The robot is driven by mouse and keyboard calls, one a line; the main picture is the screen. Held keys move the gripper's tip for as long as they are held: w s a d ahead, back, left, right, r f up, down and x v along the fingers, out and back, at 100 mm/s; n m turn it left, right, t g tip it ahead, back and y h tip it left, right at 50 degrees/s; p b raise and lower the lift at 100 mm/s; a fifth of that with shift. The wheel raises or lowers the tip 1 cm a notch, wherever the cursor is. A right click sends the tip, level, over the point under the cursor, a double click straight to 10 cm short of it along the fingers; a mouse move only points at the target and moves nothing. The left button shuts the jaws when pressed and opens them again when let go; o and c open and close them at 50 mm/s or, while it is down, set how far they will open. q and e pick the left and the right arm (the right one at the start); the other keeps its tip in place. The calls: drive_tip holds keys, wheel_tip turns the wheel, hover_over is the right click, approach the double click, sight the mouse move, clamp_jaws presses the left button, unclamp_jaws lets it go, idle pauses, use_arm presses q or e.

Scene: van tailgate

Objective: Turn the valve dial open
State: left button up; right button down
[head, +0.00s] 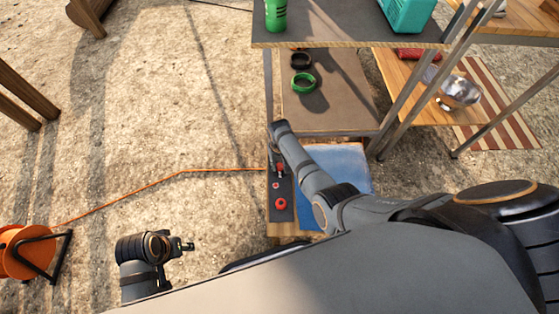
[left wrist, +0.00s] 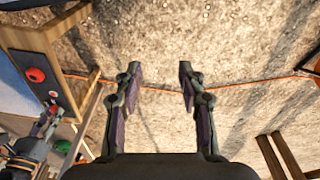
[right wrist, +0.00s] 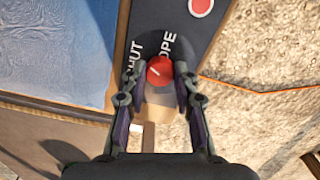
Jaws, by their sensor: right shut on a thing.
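The valve dial (right wrist: 159,70) is a red round knob with a white pointer mark on a dark panel (right wrist: 165,20). Lettering reading "SHUT" is partly seen to its left and "OPE" to its right in the right wrist view. My right gripper (right wrist: 160,92) is shut on the dial, a finger on each side. In the head view my right gripper (head: 279,172) is over the far part of the panel. My left gripper (head: 188,246) is left of the panel. In the left wrist view the left gripper (left wrist: 158,68) is open and empty above the ground.
A larger red knob (head: 281,204) and a small red button (head: 276,186) share the panel. A blue surface (head: 340,165) lies beside it. An orange cable (head: 150,186) runs to a reel (head: 25,250). Open ground lies left.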

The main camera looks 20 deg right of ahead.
drive_tip(key=shift+r+m, duration=0.15)
drive_tip(key=shift+m, duration=0.35)
drive_tip(key=m+p, duration=0.2)
drive_tip(key=m, duration=0.3)
drive_tip(key=m+p, duration=0.1)
drive_tip(key=m, duration=0.2)
drive_tip(key=shift+m, duration=0.4)
use_arm(q)
wheel_tip(320, 180, down, 10)
drive_tip(key=a, duration=0.2)
drive_tip(key=shift+a+r+y, duration=0.2)
drive_tip(key=shift+y, duration=0.1)
use_arm(e)
drive_tip(key=shift+m, duration=1.3)
use_arm(q)
drive_tip(key=shift+w, duration=0.1)
